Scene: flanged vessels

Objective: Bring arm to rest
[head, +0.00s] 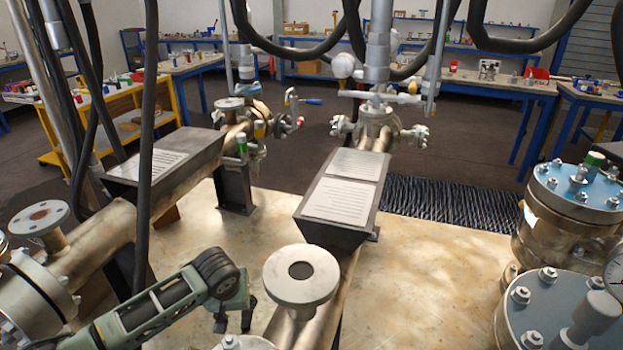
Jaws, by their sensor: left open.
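My left arm comes in from the bottom left, and its green-grey gripper (234,318) points down over the beige plate (190,258). The two dark fingertips stand apart, and I see nothing between them. The gripper is just left of a flanged pipe stub (301,273) with a round top; I cannot tell the exact gap. My right gripper is not in view.
Flanged vessels with blue lids (575,185) stand at the right. Pipes with dark labelled boxes (340,195) run across the plate. Another flanged stub (38,218) is at the left. Black hoses (148,130) hang in front. The plate's middle right is bare.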

